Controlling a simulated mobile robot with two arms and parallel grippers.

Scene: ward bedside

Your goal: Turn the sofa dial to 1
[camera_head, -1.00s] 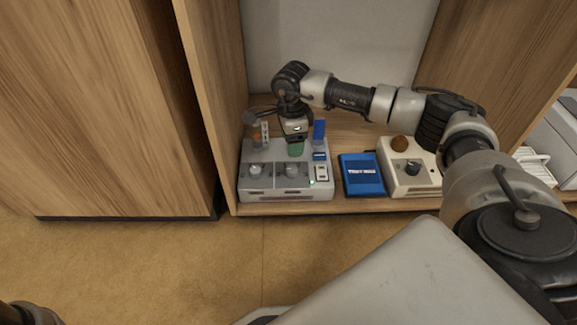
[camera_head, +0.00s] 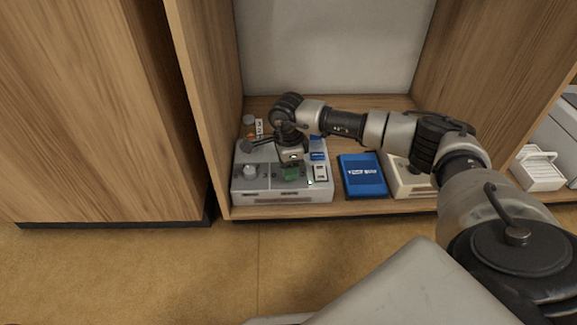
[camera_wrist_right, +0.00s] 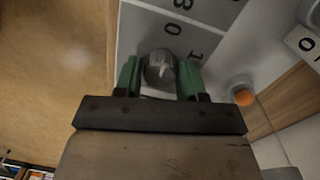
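A grey control box (camera_head: 240,187) stands on the cabinet shelf. Its left dial (camera_head: 250,171) is uncovered. My right gripper (camera_head: 291,173), with green fingers, is down at the right dial and hides it in the head view. In the right wrist view a grey dial (camera_wrist_right: 159,70) sits between the two fingers (camera_wrist_right: 158,78) of this gripper. The fingers are apart, one on each side, very close to it; I cannot tell whether they touch. Numbers including 0, 8 and 1 show around this dial. I cannot read which dial is named sofa. My left gripper is out of view.
A blue booklet (camera_head: 363,176) lies right of the box. A cream box (camera_head: 407,184) stands farther right, partly behind my right arm. An orange-and-grey bottle (camera_head: 248,128) stands behind the grey box. A white rack (camera_head: 538,170) is at far right. Cabinet walls flank the shelf.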

